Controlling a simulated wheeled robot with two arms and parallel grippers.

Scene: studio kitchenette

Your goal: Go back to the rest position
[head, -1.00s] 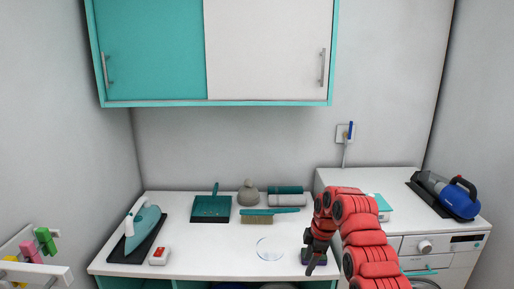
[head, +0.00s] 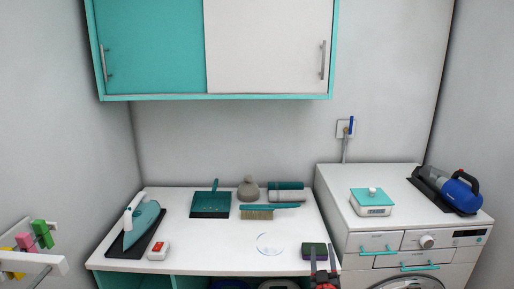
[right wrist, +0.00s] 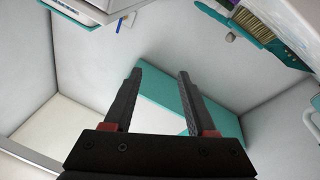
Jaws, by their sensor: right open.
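My right gripper (head: 322,262) shows at the bottom edge of the head view, with its two dark fingers apart and a bit of red arm below. It appears in front of the counter's right front corner, and the fingers overlap the lower part of a green and purple sponge (head: 314,251) in the picture. In the right wrist view the gripper (right wrist: 158,72) is open with nothing between its fingers. My left gripper is in neither view.
The counter's middle front is mostly clear.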

